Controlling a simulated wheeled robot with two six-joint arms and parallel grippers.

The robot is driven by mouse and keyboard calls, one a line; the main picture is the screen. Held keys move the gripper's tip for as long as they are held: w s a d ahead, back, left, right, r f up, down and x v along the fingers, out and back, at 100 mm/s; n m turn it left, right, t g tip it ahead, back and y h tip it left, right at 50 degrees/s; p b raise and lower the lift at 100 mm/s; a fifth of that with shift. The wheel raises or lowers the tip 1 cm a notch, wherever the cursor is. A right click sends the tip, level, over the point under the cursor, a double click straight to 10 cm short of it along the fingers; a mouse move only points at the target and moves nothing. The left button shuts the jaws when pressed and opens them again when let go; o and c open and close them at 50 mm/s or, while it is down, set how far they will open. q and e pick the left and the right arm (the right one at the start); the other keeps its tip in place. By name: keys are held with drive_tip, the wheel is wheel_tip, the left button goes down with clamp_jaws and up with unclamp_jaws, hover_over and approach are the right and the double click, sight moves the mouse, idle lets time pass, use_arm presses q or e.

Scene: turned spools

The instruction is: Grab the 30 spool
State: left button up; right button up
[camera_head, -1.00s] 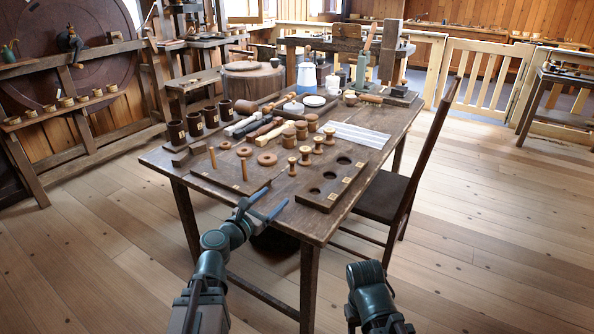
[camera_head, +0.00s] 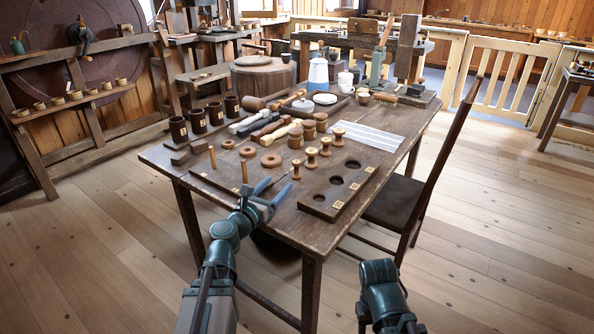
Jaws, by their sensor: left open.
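Any number marks are too small to read, so I cannot tell which spool is the 30. My left gripper (camera_head: 274,187) is open and empty at the table's front edge, just short of the nearest spool and apart from it. My right arm shows at bottom right, but its gripper does not show.
A dark block (camera_head: 326,208) with round recesses and small labels lies right of the spools. Two upright pegs and wooden rings (camera_head: 270,160) stand left. Dark cups (camera_head: 178,129), tool handles and wider turned pieces (camera_head: 308,131) are behind. A chair (camera_head: 395,205) stands at the right.

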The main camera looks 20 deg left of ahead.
sight(295, 167)
use_arm(q)
drive_tip(key=x, duration=1.2)
drive_tip(key=shift+w+d, duration=0.15)
drive_tip(key=shift+w, duration=0.25)
clamp_jaws()
